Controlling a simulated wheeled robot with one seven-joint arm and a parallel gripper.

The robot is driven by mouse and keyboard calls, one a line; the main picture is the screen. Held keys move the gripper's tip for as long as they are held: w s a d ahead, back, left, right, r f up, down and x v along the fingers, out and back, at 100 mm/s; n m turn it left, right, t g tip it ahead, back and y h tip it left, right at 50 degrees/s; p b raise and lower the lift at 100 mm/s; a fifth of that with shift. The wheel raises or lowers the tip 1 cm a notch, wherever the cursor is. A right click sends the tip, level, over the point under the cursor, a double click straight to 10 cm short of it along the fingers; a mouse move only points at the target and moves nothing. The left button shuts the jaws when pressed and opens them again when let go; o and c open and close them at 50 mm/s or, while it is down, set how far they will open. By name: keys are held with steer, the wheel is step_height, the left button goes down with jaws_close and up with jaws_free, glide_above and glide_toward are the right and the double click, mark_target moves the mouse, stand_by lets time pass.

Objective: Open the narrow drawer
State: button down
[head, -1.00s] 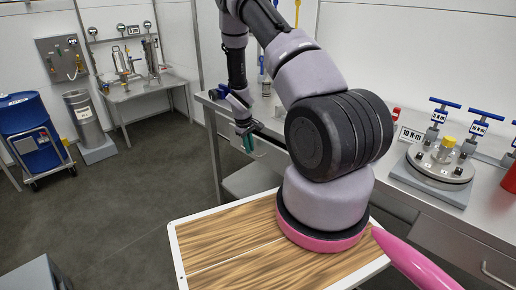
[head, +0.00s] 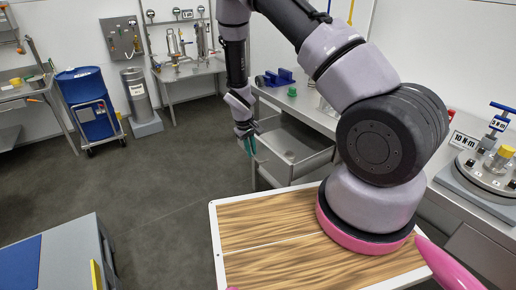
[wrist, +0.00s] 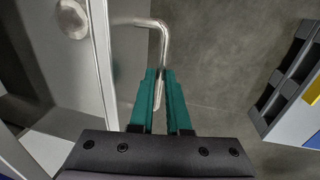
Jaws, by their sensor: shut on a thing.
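The narrow drawer (head: 322,164) under the grey bench is pulled out, and its inside shows from above. Its bent metal handle (wrist: 158,38) stands off the drawer front in the wrist view. My gripper (head: 250,146) is at the drawer's front, and in the wrist view its green fingers (wrist: 160,75) are shut on the handle. The fingers hide part of the handle bar. A small round metal thing (wrist: 72,18) lies in the drawer and also shows in the head view (head: 289,155).
A blue drum (head: 84,88) on a cart and a grey cylinder (head: 139,95) stand at the back left. A grey cabinet with a blue top (head: 62,255) is at the lower left. Bare floor (head: 170,170) lies left of the drawer. Blue fixtures (head: 275,78) are on the bench.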

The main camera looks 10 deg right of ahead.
steer(key=shift+s+a, duration=0.1)
steer(key=shift+a, duration=0.05)
steer(key=c, duration=0.9)
jaws_free()
steer(key=r, duration=0.3)
steer(key=a+r, duration=0.1)
steer(key=r, duration=0.3)
steer(key=a+r, duration=0.1)
steer(key=r, duration=0.2)
steer(key=shift+s+r, duration=0.3)
steer(key=shift+s, duration=0.05)
